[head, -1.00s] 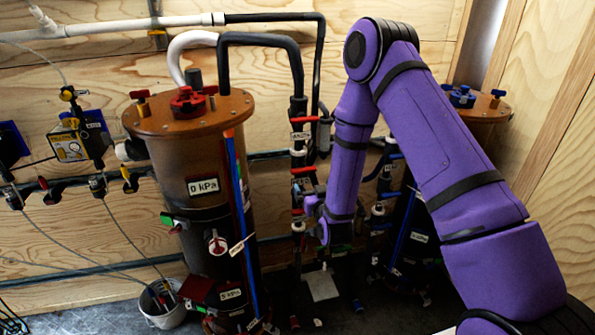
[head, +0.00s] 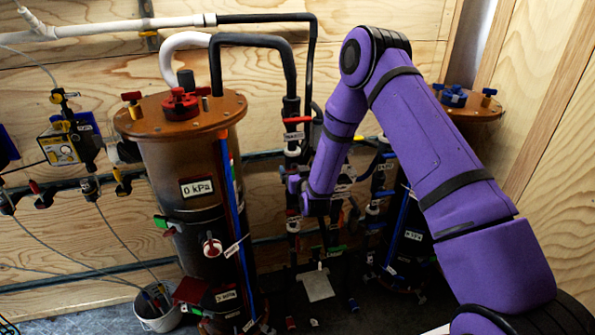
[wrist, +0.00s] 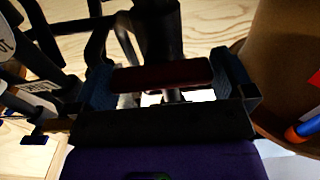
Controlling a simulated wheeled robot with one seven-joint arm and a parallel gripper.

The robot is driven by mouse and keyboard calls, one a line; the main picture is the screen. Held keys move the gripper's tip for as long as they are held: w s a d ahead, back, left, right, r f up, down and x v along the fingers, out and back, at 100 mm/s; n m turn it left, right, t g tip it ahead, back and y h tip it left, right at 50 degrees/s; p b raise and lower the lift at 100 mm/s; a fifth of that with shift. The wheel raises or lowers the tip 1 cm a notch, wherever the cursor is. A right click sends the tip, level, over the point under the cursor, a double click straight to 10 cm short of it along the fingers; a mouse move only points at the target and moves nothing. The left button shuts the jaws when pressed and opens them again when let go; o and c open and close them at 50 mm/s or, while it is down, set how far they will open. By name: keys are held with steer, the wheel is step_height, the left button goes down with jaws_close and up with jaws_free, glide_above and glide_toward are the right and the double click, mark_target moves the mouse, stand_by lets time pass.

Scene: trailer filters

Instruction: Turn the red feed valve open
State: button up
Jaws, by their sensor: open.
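A dark red bar-shaped valve handle (wrist: 160,76) lies crosswise in the wrist view, between the two blue finger pads of my gripper (wrist: 165,82). The fingers are open, one at each end of the handle; I cannot tell whether either touches it. In the head view my gripper (head: 294,188) is at the black pipe column right of the large tank, and hides the part it faces. Another red handle (head: 297,121) shows higher on that column. I cannot read the label that would name the feed valve.
A second tank with a blue knob (head: 454,97) is at the right. Black hoses and pipes crowd the space. A bucket (head: 158,308) stands on the floor.

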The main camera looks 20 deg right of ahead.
steer(key=c, duration=0.6)
steer(key=shift+o, duration=0.2)
steer(key=n, duration=0.6)
steer(key=shift+a+n, duration=0.2)
steer(key=shift+n, duration=0.1)
steer(key=n, duration=0.5)
steer(key=shift+f, duration=0.15)
steer(key=n, duration=0.6)
steer(key=shift+f, duration=0.1)
steer(key=shift+n, duration=0.3)
